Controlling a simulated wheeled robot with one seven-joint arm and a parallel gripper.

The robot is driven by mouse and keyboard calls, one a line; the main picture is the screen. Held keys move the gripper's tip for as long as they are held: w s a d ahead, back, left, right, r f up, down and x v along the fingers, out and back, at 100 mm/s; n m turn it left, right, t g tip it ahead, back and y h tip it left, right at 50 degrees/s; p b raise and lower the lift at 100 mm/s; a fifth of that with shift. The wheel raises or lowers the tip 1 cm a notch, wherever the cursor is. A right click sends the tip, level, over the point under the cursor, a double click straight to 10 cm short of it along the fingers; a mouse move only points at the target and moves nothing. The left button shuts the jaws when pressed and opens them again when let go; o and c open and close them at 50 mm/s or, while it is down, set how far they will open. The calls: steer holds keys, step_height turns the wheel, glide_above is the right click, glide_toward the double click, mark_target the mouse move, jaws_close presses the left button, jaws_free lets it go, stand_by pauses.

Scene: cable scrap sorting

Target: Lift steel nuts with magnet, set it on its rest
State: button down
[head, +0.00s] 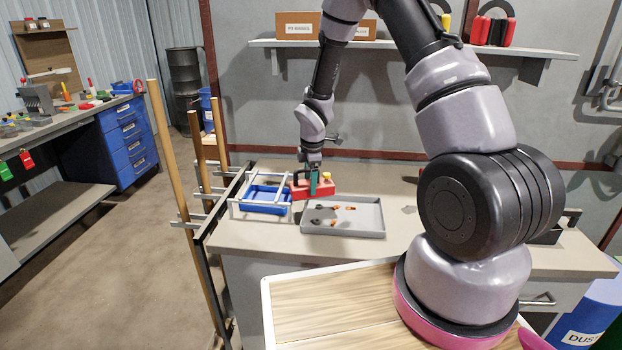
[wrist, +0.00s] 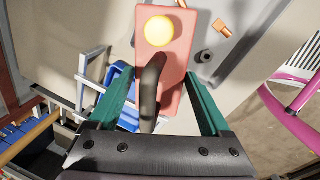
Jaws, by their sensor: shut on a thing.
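The magnet is a red block (head: 300,190) with a dark handle and a yellow knob; it also shows in the wrist view (wrist: 172,62). My gripper (head: 311,178) is shut on it from above, its green fingers either side of the handle in the wrist view (wrist: 157,80). The magnet is between the blue tray and the grey tray (head: 362,232), at their back edges; I cannot tell whether it touches anything below. Dark nut-like pieces (head: 318,207) and copper pieces (head: 350,208) lie in the grey tray. The magnet's underside is hidden.
A blue tray (head: 262,209) sits within a pale metal frame (head: 236,210) at the bench's left end. Wooden poles (head: 165,150) stand left of the bench. A shelf (head: 400,45) with boxes hangs behind. The bench top in front of the trays (head: 270,245) is clear.

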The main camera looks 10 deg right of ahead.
steer(key=shift+d+f, duration=0.1)
steer(key=shift+f, duration=1.6)
steer(key=shift+s+f, duration=0.15)
steer(key=shift+w+r, duration=0.2)
steer(key=shift+r, duration=1.95)
steer(key=shift+g, duration=0.4)
steer(key=shift+s+f, duration=1.05)
steer(key=shift+s, duration=0.3)
steer(key=shift+s+f, duration=1.05)
steer(key=shift+s, duration=0.25)
